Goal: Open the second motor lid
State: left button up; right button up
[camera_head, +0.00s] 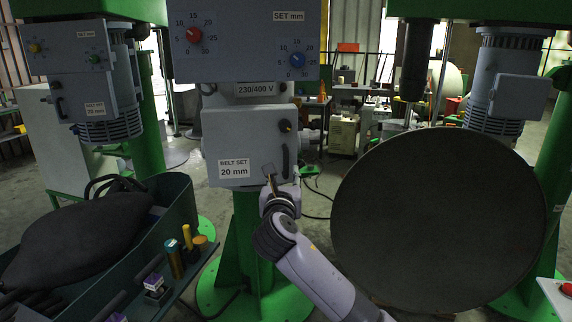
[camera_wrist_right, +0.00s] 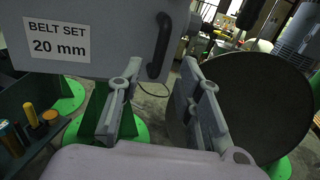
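The middle machine has a grey motor lid (camera_head: 240,135) with a "BELT SET 20 mm" label and a black vertical handle (camera_head: 285,159) near its lower right edge. The lid looks closed. My right gripper (camera_head: 273,178) is just in front of the lid's lower right corner, close to the handle. In the right wrist view, the gripper's fingers (camera_wrist_right: 161,68) are spread apart, with nothing held between them. The handle (camera_wrist_right: 160,47) shows beyond the fingertips, between them in the picture; I cannot tell the remaining depth. The lid (camera_wrist_right: 95,38) fills the upper left there. My left gripper is not in view.
A large dark round disc (camera_head: 435,220) stands right of my right arm. A green bin (camera_head: 180,205) with a dark sack (camera_head: 75,240) and small parts is at the left. Another machine with a similar lid (camera_head: 85,97) stands at the far left. A green column (camera_head: 258,235) is below the lid.

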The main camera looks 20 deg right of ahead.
aim_at(286, 166)
jog(key=shift+p+x, duration=0.45)
jog(key=shift+x, duration=2.75)
jog(key=shift+f, duration=0.1)
jog(key=shift+c, duration=0.5)
grip_shut()
